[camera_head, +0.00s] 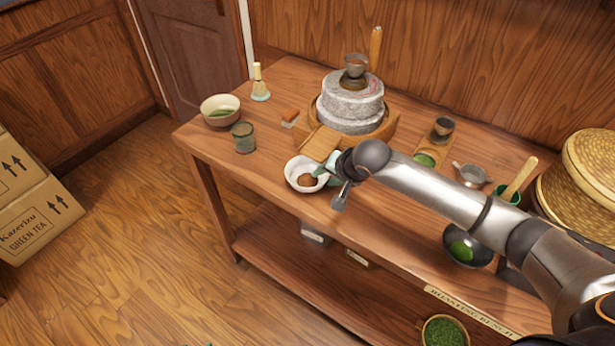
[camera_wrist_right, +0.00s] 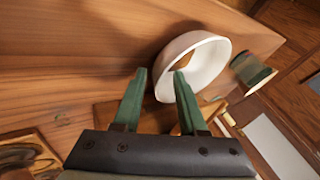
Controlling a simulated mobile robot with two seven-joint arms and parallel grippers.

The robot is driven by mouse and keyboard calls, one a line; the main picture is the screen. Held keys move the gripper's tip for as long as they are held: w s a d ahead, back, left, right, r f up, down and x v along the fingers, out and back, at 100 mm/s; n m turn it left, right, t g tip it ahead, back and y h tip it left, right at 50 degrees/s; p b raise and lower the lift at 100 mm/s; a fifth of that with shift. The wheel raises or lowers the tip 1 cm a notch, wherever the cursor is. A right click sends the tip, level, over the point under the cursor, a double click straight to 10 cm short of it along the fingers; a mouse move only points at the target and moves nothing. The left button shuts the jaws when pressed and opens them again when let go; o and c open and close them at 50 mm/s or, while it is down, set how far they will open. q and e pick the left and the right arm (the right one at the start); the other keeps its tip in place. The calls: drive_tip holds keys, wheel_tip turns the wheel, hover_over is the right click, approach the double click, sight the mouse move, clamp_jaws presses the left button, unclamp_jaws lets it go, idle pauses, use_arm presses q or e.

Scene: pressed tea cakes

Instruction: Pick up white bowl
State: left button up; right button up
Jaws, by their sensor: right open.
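In the right wrist view the bowl (camera_wrist_right: 213,66) is just ahead of my open right gripper (camera_wrist_right: 160,73). One finger overlaps the bowl's opening and the other is outside it, with part of the bowl's wall between them. I cannot tell whether a finger touches it. My left gripper is not in view.
A stone mill (camera_head: 352,100) stands behind the bowl on the bench (camera_head: 280,115). A green cup (camera_head: 243,138), a larger bowl (camera_head: 209,104) and a whisk (camera_head: 258,76) stand to the left. A dark bowl (camera_head: 483,254) and a wicker basket (camera_head: 570,205) are to the right.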

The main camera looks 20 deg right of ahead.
clamp_jaws()
idle(1.3)
